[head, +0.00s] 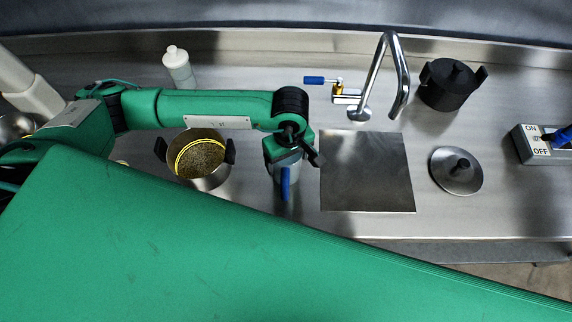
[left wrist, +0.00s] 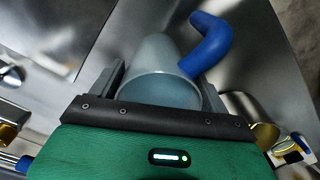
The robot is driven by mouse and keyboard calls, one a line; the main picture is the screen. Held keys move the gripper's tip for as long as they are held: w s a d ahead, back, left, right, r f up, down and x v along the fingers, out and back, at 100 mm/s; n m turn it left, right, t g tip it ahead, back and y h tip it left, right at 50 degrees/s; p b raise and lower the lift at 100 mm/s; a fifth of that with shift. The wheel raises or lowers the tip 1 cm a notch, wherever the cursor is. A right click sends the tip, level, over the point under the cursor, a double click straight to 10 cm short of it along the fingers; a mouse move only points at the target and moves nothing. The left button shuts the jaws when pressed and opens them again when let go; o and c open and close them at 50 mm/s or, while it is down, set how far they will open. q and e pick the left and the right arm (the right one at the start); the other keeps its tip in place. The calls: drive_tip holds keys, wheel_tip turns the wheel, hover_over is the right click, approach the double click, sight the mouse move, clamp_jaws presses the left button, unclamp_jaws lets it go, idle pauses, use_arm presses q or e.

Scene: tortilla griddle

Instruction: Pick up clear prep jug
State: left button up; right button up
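The clear prep jug (head: 278,174) stands on the steel counter below my left gripper (head: 291,158) in the head view. It is greyish and see-through with a blue handle, and the arm hides much of it. In the left wrist view the jug (left wrist: 164,75) lies between the two fingers of my left gripper (left wrist: 162,88), its blue handle towards the upper right. The fingers are spread, with a gap showing on the left side of the jug. Contact on the right side is hard to tell. My right gripper is not in view.
A pot (head: 209,180) with yellow-ringed grainy contents stands left of the jug. A square steel plate (head: 366,172) lies close on its right, below the faucet (head: 384,75). A lid (head: 456,171), a black pot (head: 447,88), a white bottle (head: 178,66) and a switch box (head: 540,146) are farther off.

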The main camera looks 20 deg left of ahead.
use_arm(q)
drive_tip(key=c, duration=1)
drive_tip(key=shift+r, duration=0.2)
